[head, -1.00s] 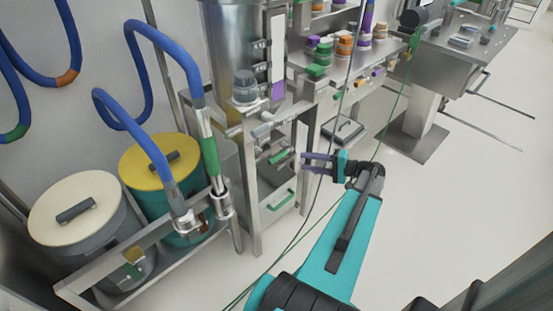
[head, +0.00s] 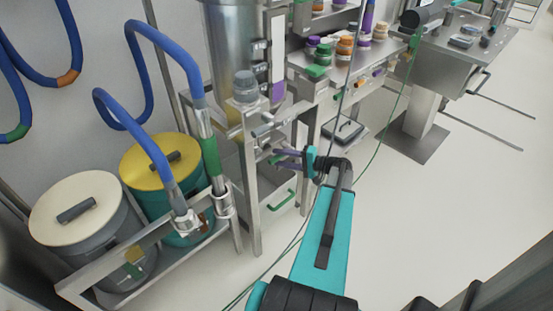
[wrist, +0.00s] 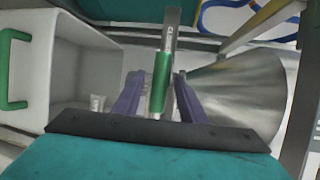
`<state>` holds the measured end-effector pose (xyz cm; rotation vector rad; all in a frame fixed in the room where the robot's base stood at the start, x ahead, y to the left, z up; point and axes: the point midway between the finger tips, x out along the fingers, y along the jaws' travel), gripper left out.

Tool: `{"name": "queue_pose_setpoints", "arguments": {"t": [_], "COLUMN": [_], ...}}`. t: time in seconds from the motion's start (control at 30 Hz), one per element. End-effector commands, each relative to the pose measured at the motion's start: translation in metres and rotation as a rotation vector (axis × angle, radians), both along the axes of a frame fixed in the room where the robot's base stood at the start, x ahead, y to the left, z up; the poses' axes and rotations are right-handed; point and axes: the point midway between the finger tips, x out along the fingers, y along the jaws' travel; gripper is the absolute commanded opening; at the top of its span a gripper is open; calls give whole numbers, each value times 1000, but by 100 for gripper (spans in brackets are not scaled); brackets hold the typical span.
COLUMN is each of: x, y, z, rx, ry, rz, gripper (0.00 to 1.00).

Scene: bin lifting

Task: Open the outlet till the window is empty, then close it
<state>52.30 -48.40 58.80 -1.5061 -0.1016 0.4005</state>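The steel hopper (head: 222,50) stands left of centre in the head view. A tall pale strip (head: 278,45) with a purple lower end (head: 278,92) is on its front and looks like the window. My gripper (head: 277,158) is below it, at the outlet. In the wrist view, a green lever handle (wrist: 161,82) stands between the two purple fingers of my gripper (wrist: 158,85). The fingers are open, with gaps on both sides of the handle. The steel cone (wrist: 240,90) is to the right. The outlet's inside is hidden.
A pale bin with a green handle (head: 283,200) sits under the hopper; its wall (wrist: 80,45) shows at left in the wrist view. Frame posts (head: 251,200) stand close to my gripper. Lidded drums (head: 152,180) are at left. The floor at right is clear.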

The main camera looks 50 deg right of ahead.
Motion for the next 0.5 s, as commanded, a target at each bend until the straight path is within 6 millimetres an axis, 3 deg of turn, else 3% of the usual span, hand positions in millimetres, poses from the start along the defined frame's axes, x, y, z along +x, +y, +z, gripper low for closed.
{"name": "queue_pose_setpoints", "arguments": {"t": [0.2, 0.5], "x": [15, 17], "y": [5, 6], "z": [-3, -4], "rx": [0, 0], "ry": [1, 0], "rz": [0, -1], "gripper": [38, 38]}}
